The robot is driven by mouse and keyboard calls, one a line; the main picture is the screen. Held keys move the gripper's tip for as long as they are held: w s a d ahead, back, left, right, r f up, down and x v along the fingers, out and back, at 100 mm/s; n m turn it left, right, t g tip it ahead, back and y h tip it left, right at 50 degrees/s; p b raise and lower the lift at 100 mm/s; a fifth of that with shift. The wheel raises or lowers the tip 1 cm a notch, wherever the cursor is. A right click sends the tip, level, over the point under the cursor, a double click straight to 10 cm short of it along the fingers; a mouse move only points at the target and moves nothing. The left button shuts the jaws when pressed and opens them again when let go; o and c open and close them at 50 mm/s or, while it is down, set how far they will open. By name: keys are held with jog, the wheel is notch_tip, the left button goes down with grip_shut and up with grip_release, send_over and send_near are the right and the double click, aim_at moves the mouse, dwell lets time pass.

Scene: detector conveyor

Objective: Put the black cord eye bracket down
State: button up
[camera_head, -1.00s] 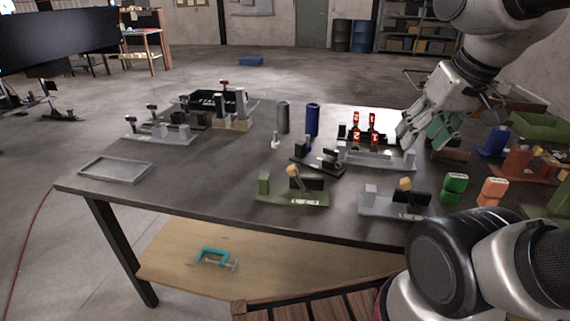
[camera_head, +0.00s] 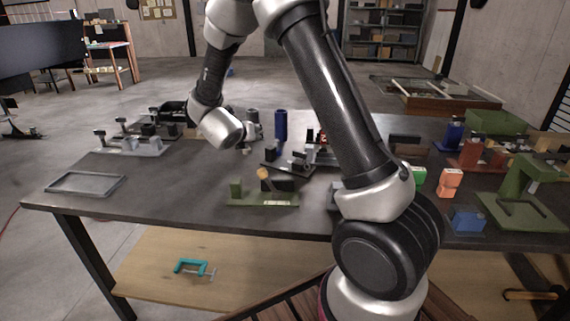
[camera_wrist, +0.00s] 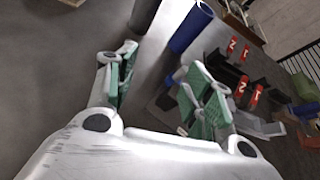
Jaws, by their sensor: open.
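My gripper is open in the wrist view (camera_wrist: 160,88), with its green-padded fingers spread above the dark tabletop and nothing clearly held between them. In the head view my wrist hangs over the middle left of the table and its fingers are mostly hidden. A low black fixture (camera_head: 285,166) with upright black parts stands on the table to the right of my wrist. I cannot tell whether it is the black cord eye bracket. In the wrist view, dark parts behind the right finger are partly hidden.
A blue cylinder (camera_head: 281,124) and a grey cylinder (camera_wrist: 145,14) stand close to my gripper. Red numbered levers (camera_wrist: 244,88) are to its right. A green fixture (camera_head: 262,196) is nearer the front edge. A grey tray (camera_head: 86,183) lies at left, with bare tabletop beside it.

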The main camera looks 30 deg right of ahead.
aim_at(268, 152)
jog(key=s+f+m+h, duration=0.1)
jog(key=m, duration=0.1)
jog(key=s+d+f+m+g+h, duration=0.1)
jog(key=f, duration=0.1)
jog(key=s+f+m+g+h, duration=0.1)
jog(key=f+m, duration=0.1)
jog(key=shift+d+f+m, duration=0.1)
jog(key=shift+d+m, duration=0.05)
jog(key=shift+m, duration=0.15)
jog(key=shift+s+d+f+g, duration=0.1)
jog(key=shift+d+f+g, duration=0.15)
jog(key=shift+g, duration=0.15)
jog(key=shift+m, duration=0.3)
jog(key=x, duration=0.7)
jog(key=shift+d, duration=0.2)
jog(key=shift+h, duration=0.3)
grip_shut()
